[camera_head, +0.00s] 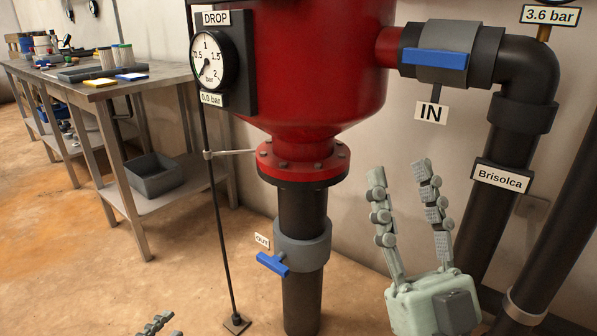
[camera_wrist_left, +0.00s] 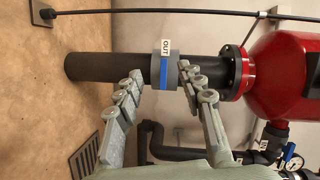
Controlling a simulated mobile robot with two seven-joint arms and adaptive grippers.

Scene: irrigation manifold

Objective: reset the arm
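My right gripper (camera_head: 400,172) is in the lower right of the head view, fingers pointing up and apart, with nothing between them. My left gripper (camera_head: 157,324) shows only fingertips at the bottom edge of the head view. In the left wrist view my left gripper (camera_wrist_left: 160,80) has its fingers spread and empty. Beyond its fingertips is the grey OUT valve (camera_wrist_left: 172,58) with a blue handle (camera_wrist_left: 164,72). The head view also shows this valve (camera_head: 305,252) on the black pipe under the red tank (camera_head: 310,75), apart from both grippers.
The IN valve (camera_head: 436,58) with a blue handle is at the upper right. Black pipes, one labelled Brisolca (camera_head: 500,177), stand behind my right gripper. A thin rod (camera_head: 216,210) stands left of the tank. A metal workbench (camera_head: 105,90) is at the left. A floor grate (camera_wrist_left: 85,155) shows in the wrist view.

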